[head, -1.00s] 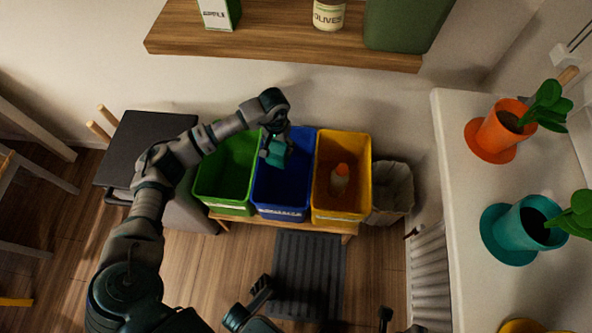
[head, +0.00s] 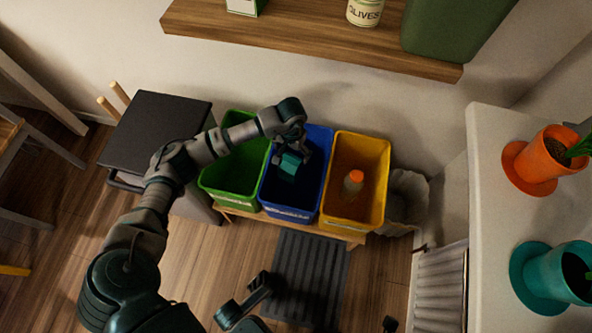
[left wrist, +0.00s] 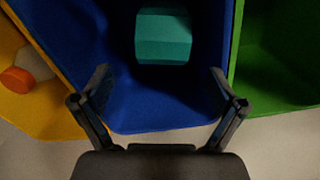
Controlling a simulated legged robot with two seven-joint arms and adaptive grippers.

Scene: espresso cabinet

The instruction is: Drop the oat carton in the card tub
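The teal oat carton (head: 290,165) is inside the blue tub (head: 271,206), the middle one of three. I take the blue tub for the card tub, but its label is too small to read. My left gripper (head: 293,148) is above this tub, pointing down. In the left wrist view its fingers (left wrist: 160,100) are spread apart with nothing between them. The carton (left wrist: 163,36) shows beyond the fingertips, within the blue walls (left wrist: 150,112), apart from them. I cannot tell whether it rests on the bottom.
A green tub (head: 235,172) stands left of the blue one. A yellow tub (head: 341,215) on the right holds an orange-capped bottle (head: 353,183). A wooden shelf (head: 300,38) overhangs behind. A dark cabinet (head: 160,125) stands left, a white counter (head: 490,200) right.

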